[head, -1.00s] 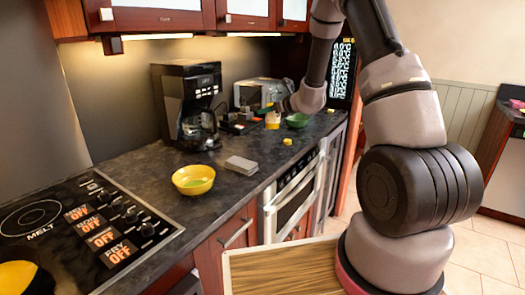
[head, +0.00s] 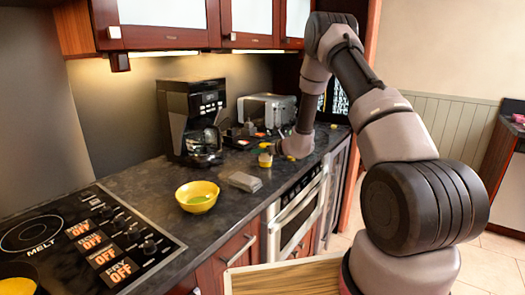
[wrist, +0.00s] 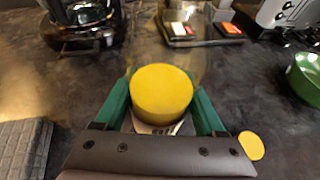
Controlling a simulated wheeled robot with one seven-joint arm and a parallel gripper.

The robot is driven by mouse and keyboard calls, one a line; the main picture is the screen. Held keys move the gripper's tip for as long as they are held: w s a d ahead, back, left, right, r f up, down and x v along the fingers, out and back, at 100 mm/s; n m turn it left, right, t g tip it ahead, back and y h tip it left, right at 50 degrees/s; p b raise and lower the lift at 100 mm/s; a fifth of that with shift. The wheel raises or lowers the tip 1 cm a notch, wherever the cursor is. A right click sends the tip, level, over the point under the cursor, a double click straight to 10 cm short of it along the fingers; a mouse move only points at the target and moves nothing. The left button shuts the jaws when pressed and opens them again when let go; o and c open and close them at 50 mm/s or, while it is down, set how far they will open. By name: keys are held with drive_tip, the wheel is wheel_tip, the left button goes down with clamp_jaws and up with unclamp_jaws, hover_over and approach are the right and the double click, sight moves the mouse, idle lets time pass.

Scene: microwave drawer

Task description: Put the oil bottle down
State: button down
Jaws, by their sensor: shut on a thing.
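The oil bottle (head: 265,160) is over the dark counter, right of the yellow bowl. In the wrist view its round yellow cap (wrist: 161,92) sits between the two green fingers of my gripper (wrist: 160,100), and the clear body shows faintly beyond. My gripper (head: 278,151) is shut on the bottle. The bottle's base is low and close to the counter top; I cannot tell whether it touches. The fingers are partly hidden in the head view.
A yellow bowl (head: 198,196) and a grey block (head: 244,181) stand nearer on the counter (head: 150,192). A coffee maker (head: 190,120) and toaster (head: 266,108) stand behind. In the wrist view a small yellow disc (wrist: 250,145) and green bowl (wrist: 305,78) are to the right.

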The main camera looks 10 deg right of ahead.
unclamp_jaws()
drive_tip(key=shift+f, duration=0.1)
